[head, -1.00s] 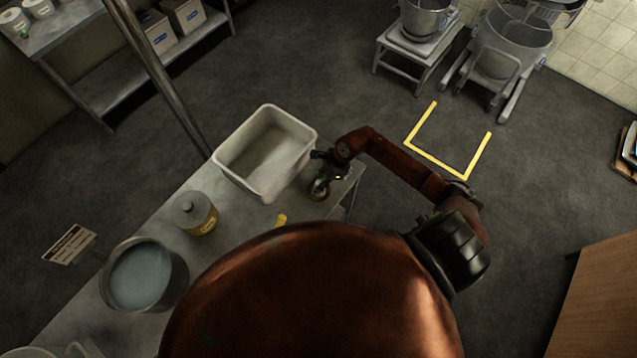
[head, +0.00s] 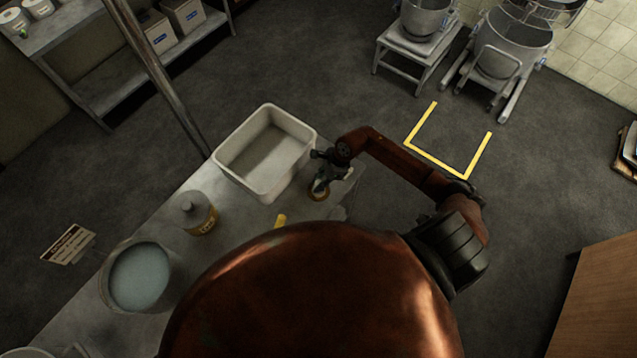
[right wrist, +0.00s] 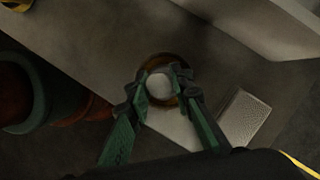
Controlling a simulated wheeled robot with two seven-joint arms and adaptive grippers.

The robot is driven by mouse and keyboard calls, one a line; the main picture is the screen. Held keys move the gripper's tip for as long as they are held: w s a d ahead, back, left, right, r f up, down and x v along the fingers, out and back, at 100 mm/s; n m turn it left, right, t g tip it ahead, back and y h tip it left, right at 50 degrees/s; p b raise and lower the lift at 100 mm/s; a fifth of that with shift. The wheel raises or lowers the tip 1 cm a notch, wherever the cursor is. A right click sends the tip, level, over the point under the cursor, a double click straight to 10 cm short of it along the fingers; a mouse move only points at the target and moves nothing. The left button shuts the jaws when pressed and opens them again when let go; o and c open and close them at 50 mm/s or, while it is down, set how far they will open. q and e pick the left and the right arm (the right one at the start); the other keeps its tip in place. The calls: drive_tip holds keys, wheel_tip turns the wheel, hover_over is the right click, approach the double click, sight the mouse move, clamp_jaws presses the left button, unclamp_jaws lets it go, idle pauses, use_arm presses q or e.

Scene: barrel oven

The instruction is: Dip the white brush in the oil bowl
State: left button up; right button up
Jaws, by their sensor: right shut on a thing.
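The oil bowl (head: 318,193) is a small round brown-rimmed bowl near the table's right end, just right of the white tub. It also shows in the right wrist view (right wrist: 174,60), behind my fingertips. My right gripper (head: 322,165) is over the bowl, pointing down. In the right wrist view its green fingers (right wrist: 158,92) are shut on a pale thing, which I take for the white brush (right wrist: 159,86). The brush lines up with the inside of the bowl. Its lower end is hidden, so I cannot tell how deep it reaches. My left gripper is out of view.
A white tub (head: 262,150) stands close left of my right gripper. A labelled can (head: 199,213), a large pot (head: 140,275) and a yellow thing (head: 281,220) are on the table. A metal post (head: 158,75) rises behind.

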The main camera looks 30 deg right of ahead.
drive_tip(key=shift+s, duration=0.1)
idle(0.5)
drive_tip(key=shift+r+p, duration=1.95)
drive_tip(key=shift+r, duration=1.55)
